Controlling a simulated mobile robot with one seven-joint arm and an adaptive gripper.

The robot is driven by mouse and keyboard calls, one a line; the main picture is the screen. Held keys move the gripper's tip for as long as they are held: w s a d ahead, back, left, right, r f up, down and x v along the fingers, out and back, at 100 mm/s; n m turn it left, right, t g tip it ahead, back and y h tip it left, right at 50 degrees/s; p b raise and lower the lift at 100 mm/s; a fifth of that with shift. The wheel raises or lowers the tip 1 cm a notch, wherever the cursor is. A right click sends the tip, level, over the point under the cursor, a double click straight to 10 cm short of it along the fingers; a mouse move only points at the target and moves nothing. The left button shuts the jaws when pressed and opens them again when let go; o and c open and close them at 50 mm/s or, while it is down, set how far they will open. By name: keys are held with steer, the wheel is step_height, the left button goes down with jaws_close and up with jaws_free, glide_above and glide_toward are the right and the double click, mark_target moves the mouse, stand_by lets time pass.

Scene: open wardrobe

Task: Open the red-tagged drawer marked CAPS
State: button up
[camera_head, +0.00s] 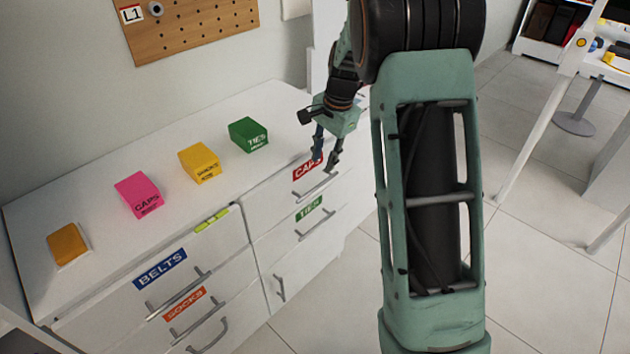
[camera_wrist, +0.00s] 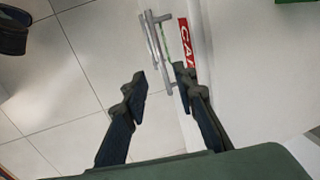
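The CAPS drawer is the top drawer of the right column in the white dresser, with a red CAPS tag (camera_head: 307,169) on its front. Its grey bar handle (camera_head: 318,187) sits below the tag. In the wrist view, the red tag (camera_wrist: 187,48) and the handle (camera_wrist: 158,52) show ahead of my fingers. The drawer looks shut. My gripper (camera_head: 327,161) is at the drawer's top front edge, beside the tag and above the handle. In the wrist view, my gripper (camera_wrist: 160,85) has its fingers apart with nothing between them. The handle looks beyond the fingertips.
A green-tagged TIES drawer (camera_head: 310,210) lies directly below. BELTS (camera_head: 160,270) and SOCKS (camera_head: 185,304) drawers are at left. Pink (camera_head: 138,194), yellow (camera_head: 199,162), green (camera_head: 249,134) and orange (camera_head: 67,244) boxes stand on top. Tiled floor (camera_head: 355,270) in front is clear.

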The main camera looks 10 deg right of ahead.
mark_target(318, 186)
steer(key=f, duration=0.3)
steer(key=w+f+b, duration=0.1)
steer(key=f, duration=0.2)
steer(key=a+f, duration=0.1)
steer(key=f, duration=0.3)
steer(key=shift+w+b, duration=0.3)
steer(key=shift+b, duration=0.1)
steer(key=shift+r, duration=0.1)
steer(key=shift+c, duration=0.4)
jaws_close()
